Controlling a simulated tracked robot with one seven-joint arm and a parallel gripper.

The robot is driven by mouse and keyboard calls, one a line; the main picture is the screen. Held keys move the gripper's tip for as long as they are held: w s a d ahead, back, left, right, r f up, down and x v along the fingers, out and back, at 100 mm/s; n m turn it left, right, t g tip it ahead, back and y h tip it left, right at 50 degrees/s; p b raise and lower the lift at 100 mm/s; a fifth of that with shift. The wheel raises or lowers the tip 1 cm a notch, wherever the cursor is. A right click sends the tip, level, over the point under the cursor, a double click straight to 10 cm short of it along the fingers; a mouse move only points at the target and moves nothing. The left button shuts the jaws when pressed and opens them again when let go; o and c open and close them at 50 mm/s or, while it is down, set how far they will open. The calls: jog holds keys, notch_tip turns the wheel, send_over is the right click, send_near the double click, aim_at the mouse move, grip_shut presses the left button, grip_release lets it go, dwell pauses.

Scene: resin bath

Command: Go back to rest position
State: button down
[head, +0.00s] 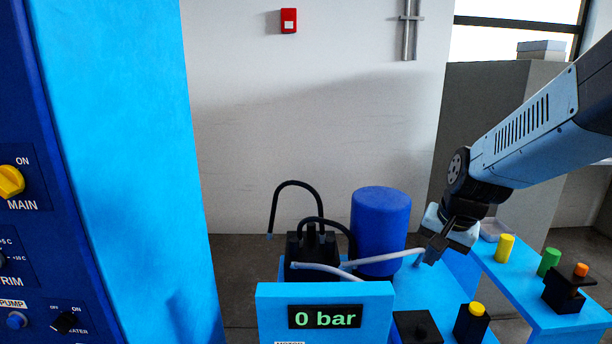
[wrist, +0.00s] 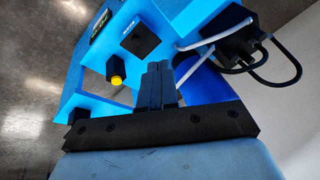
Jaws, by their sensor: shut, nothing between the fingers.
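My gripper (head: 438,246) hangs from the arm coming in from the right in the head view. It is above the blue bench (head: 415,293), near the end of a pale hose. Its fingers also show in the wrist view (wrist: 158,78), shut together with nothing between them. Below them in the wrist view are the blue bench top and a yellow button (wrist: 117,80). I cannot tell whether the gripper touches the pale hose.
A display panel (head: 325,316) reads 0 bar. Behind it stand a black pump with hoses (head: 311,248) and a blue drum (head: 380,222). A side shelf (head: 535,300) holds yellow and green cylinders. A large blue cabinet (head: 125,170) fills the left.

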jog(key=s+a+r+n+t+h, duration=0.1)
jog(key=s+a+r+n+t, duration=0.1)
jog(key=s+r+n, duration=0.4)
jog(key=s+r, duration=0.4)
jog(key=r, duration=0.1)
jog(key=shift+s, duration=0.25)
dwell(0.4)
